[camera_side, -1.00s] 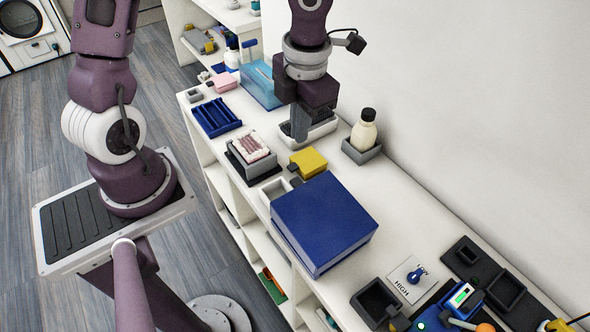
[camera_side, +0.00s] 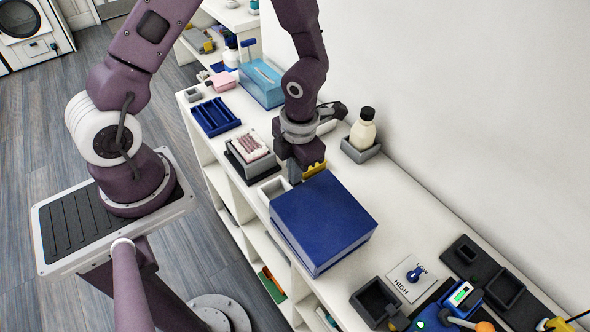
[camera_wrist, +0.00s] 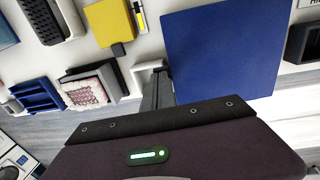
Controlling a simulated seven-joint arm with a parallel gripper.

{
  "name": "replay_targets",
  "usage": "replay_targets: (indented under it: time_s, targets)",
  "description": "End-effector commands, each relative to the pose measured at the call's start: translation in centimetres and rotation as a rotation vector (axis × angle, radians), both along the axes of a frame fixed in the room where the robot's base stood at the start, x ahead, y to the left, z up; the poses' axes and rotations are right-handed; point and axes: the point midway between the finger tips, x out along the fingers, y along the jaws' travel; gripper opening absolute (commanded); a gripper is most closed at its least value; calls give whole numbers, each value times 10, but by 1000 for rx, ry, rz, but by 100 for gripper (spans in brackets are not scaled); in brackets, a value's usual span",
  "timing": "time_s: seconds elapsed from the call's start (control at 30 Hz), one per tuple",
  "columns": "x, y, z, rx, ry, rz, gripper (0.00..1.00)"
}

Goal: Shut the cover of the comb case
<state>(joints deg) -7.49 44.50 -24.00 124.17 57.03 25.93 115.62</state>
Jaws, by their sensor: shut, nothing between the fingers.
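I cannot tell for certain which thing is the comb case. A large dark blue box (camera_side: 322,218) stands on the counter with a flat, closed-looking top; its top also fills the upper right of the wrist view (camera_wrist: 222,45). My gripper (camera_side: 295,179) is shut and empty, pointing down at the box's far-left corner, beside a small white open tray (camera_side: 273,187). In the wrist view my shut fingers (camera_wrist: 158,93) are close to the blue box's edge; contact cannot be told. A yellow block (camera_side: 316,170) with a dark tab is partly hidden behind my gripper.
A grey holder with a pink-and-white piece (camera_side: 250,147), a blue slotted rack (camera_side: 216,116) and a light blue box (camera_side: 262,82) stand further back. A bottle in a grey tray (camera_side: 362,132) is near the wall. A dial plate (camera_side: 411,277) and dark trays are at front right.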

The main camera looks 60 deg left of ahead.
Motion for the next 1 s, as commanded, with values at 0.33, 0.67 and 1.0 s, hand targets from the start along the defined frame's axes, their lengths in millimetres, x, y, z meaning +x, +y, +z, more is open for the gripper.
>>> replay_targets:
  time_s: [0.33, 0.67, 1.0]
  targets:
    - [0, 10, -18, -92, 5, 5, 0]
    - [1, 9, -9, -92, -1, 3, 0]
    - [1, 10, 75, -90, -5, 6, 0]
